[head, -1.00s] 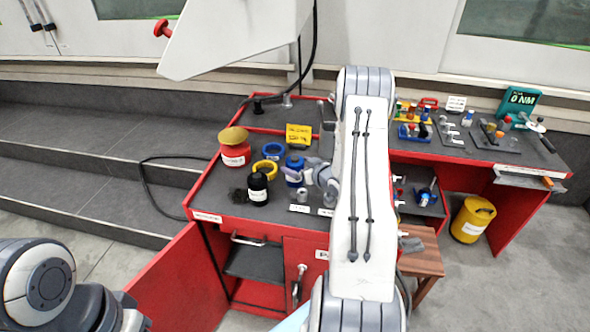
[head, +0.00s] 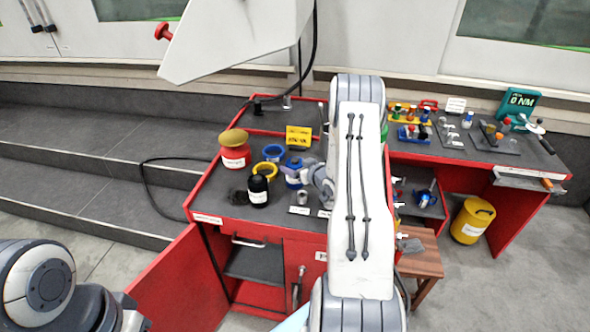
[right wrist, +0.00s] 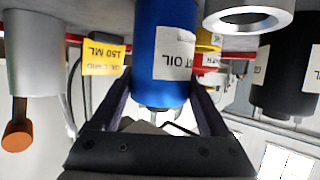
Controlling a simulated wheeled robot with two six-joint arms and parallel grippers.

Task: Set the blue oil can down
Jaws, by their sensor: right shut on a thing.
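The blue oil can (head: 292,182) is at the right-middle of the red bench's dark top, behind the small white labels. My right gripper (head: 306,178) reaches it from the right and is shut on it. In the right wrist view the blue can (right wrist: 160,45), with a white label ending in "OIL", sits between the two dark fingers (right wrist: 160,100). I cannot tell whether its base touches the bench top. Of my left arm only links show at the lower left; its gripper is out of view.
A small metal piece (head: 302,195) and white labels lie in front. A yellow box (head: 299,136) is behind.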

